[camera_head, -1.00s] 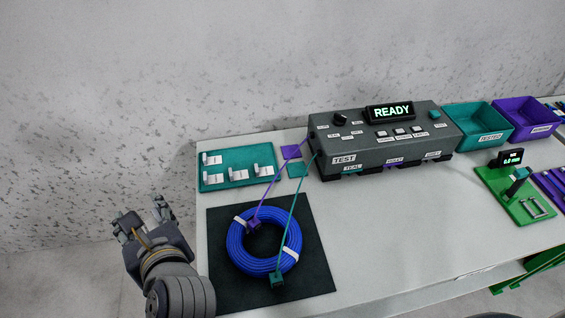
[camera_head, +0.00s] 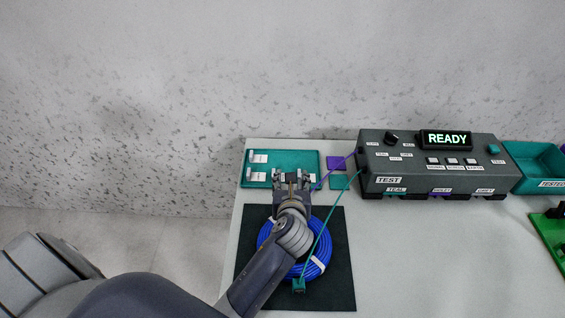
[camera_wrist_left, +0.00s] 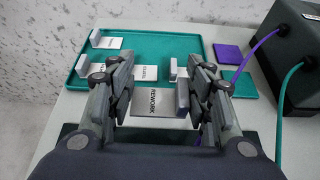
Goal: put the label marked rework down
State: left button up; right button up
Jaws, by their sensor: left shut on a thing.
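My left gripper (camera_wrist_left: 158,98) is shut on this label, though the finger contact is partly unclear. In the head view my left gripper (camera_head: 291,178) is at the near edge of the teal label tray (camera_head: 310,160) and hides the held label. In the wrist view the label overlaps the tray's near edge; whether it touches the tray I cannot tell. My right gripper is out of view.
Other labels, such as one at the far left (camera_wrist_left: 107,42), stand on the tray. A blue cable coil (camera_head: 266,240) lies on a dark mat (camera_head: 340,280) under my left arm. Purple and teal leads run to the test box (camera_head: 435,165). Purple and teal squares lie beside the tray.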

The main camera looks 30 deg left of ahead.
pick_arm(q)
send_over(282, 167)
jog(key=shift+s+d+f+p, duration=0.15)
jog(key=shift+f+p, duration=0.25)
jog(key=shift+f, duration=1.95)
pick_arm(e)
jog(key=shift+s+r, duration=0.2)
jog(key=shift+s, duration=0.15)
pick_arm(q)
jog(key=shift+f+b, duration=0.45)
jog(key=shift+f, duration=0.2)
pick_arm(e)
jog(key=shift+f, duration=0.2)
pick_arm(q)
jog(key=o, duration=0.8)
jog(key=shift+c, duration=0.2)
